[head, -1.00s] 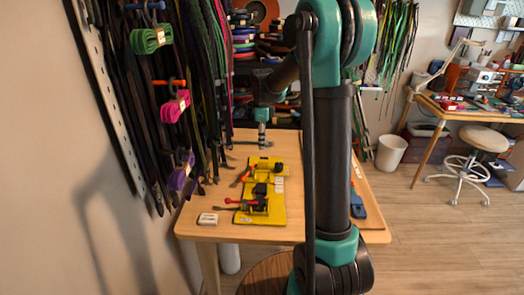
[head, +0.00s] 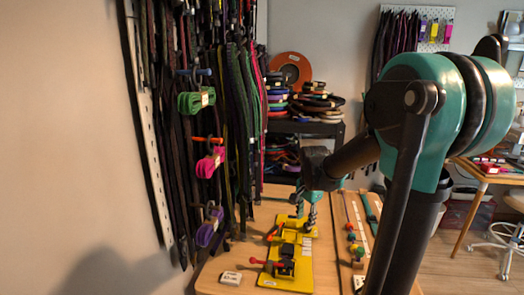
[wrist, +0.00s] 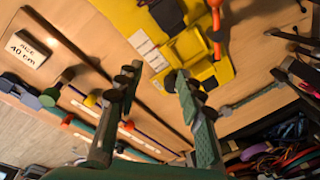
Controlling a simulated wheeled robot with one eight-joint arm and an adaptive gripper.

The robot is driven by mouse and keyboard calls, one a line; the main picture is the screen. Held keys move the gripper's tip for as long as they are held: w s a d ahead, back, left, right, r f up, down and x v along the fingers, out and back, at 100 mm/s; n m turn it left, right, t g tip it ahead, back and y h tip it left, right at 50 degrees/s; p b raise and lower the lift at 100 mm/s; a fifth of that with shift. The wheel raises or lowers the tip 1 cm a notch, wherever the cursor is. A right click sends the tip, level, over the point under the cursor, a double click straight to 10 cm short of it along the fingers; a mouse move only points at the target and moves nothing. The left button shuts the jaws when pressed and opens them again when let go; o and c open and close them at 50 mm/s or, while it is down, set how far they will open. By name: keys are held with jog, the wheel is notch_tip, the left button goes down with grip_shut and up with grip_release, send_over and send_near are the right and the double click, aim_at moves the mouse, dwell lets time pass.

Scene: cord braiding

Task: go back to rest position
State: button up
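My gripper (head: 306,212) hangs over the far part of the wooden table in the head view, close above the far end of the yellow board (head: 296,274). In the wrist view its two fingers (wrist: 155,88) stand apart with a clear gap and nothing held between them. The yellow board (wrist: 125,18) shows at the top there, with yellow blocks and an orange-handled clamp (wrist: 216,22) on it. In the head view a red-handled clamp (head: 268,263) is at its near end.
Green (head: 196,102), pink (head: 210,162) and purple (head: 209,227) cord bundles hang on the left wall rack. A white label block (head: 231,278) lies on the table; another reads "40 cm" (wrist: 27,49) in the wrist view. Shelves with spools (head: 300,100) stand behind.

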jog(key=s+d+f+n, duration=0.1)
jog(key=s+f+n, duration=0.1)
jog(key=s+n, duration=0.2)
jog(key=s+d+f+n+t, duration=0.1)
jog(key=s+f+n, duration=0.2)
jog(key=s, duration=0.5)
jog(key=s+d+f+n+t, duration=0.1)
jog(key=s+f+n, duration=0.1)
jog(key=s+n, duration=0.3)
jog(key=shift+s+f, duration=0.3)
jog(key=shift+s, duration=0.1)
